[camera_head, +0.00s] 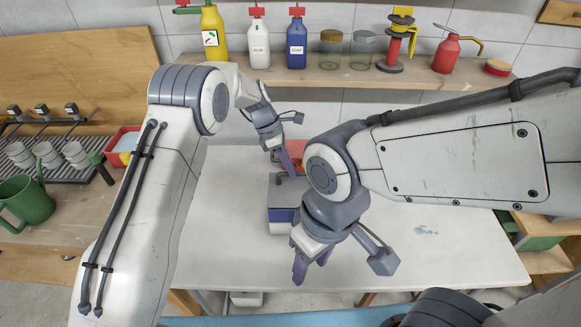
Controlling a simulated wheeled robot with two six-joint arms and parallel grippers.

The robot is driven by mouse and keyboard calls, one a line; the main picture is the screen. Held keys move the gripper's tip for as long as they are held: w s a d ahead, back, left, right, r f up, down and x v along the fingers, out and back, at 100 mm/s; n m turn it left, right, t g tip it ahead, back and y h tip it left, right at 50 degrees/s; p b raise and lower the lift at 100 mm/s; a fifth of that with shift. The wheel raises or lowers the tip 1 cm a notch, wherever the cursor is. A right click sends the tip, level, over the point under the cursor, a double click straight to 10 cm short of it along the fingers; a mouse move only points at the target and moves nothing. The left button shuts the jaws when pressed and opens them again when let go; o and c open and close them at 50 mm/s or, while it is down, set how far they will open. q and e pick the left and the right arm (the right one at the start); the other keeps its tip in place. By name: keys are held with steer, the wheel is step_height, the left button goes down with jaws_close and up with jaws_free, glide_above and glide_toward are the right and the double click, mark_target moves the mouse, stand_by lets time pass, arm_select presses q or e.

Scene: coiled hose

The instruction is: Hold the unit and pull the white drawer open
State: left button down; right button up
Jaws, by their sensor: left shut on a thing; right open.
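The small drawer unit (286,190) stands on the white table, largely hidden behind my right arm and gripper. Its grey top, a dark blue front (281,215) and a white strip below it (278,228), perhaps the white drawer, show at its left part. My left gripper (287,164) reaches down from behind and is shut on the unit at its top back; the exact contact is small and partly hidden. My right gripper (312,263) is open and empty, pointing down in front of the unit. Whether any drawer is out cannot be told.
A red object (298,150) sits behind the unit, partly hidden. A shelf (300,78) at the back holds bottles, jars and a spool. A green mug (26,201) and a rack (60,160) stand at left.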

arm_select(q)
steer(key=shift+f, duration=0.35)
stand_by(0.7)
steer(key=c, duration=0.7)
jaws_free()
steer(key=shift+c, duration=0.2)
steer(key=b+v, duration=0.1)
steer(key=v, duration=0.8)
steer(key=s+d+r+m+y, duration=0.1)
steer(key=s+d+r+m, duration=0.1)
steer(key=s+r+m, duration=0.5)
steer(key=s+a+f+m+t+y, duration=0.1)
steer(key=s+a+m, duration=0.2)
steer(key=s+m, duration=0.6)
steer(key=s+a+f+m+t+y, duration=0.1)
steer(key=s+a+m, duration=0.2)
steer(key=s+m, duration=0.6)
steer(key=s, duration=1.1)
steer(key=shift+s+a, duration=0.25)
steer(key=shift+a, duration=0.15)
